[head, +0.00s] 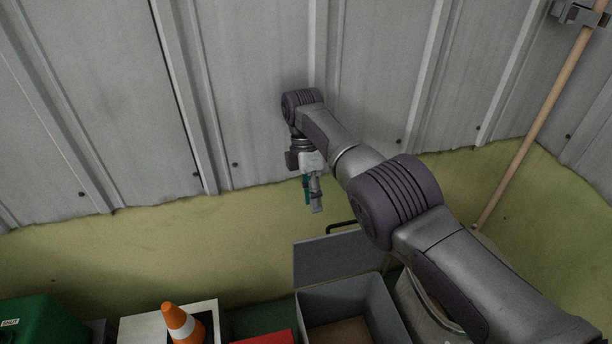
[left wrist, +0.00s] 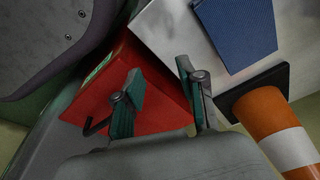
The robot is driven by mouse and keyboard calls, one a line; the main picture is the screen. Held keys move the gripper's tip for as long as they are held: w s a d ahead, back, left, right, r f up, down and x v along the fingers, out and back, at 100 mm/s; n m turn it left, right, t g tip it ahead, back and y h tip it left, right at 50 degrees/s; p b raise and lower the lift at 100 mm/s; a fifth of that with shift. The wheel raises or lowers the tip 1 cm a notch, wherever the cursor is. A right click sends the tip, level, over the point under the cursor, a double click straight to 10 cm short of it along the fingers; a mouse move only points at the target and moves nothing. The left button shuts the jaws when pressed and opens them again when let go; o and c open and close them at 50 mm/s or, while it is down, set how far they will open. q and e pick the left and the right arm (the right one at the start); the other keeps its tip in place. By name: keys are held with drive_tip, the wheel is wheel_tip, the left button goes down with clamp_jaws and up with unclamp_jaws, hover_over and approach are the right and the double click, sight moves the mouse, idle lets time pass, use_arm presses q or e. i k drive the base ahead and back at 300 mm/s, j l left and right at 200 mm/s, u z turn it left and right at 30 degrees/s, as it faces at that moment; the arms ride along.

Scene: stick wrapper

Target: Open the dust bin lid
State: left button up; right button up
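The dust bin (head: 384,312) is a grey box at the bottom of the head view, with its brownish inside floor showing. Its grey lid (head: 325,260) stands raised at the back of the opening, with a dark bar handle (head: 342,226) at its top edge. My right gripper (head: 317,208) hangs pointing down, a little above and left of the handle and seemingly apart from it; its finger gap is too small to make out. My left gripper (left wrist: 160,68) shows only in the left wrist view, with its two teal-padded fingers apart and nothing between them.
An orange-and-white cone (head: 179,322) stands by a white surface (head: 140,328), left of a red box (head: 265,338). A green container (head: 38,322) is at far left. A blue item (left wrist: 238,32) lies on the white surface. A wooden pole (head: 535,130) leans at right.

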sight(319, 259)
drive_tip(key=k+j, duration=0.85)
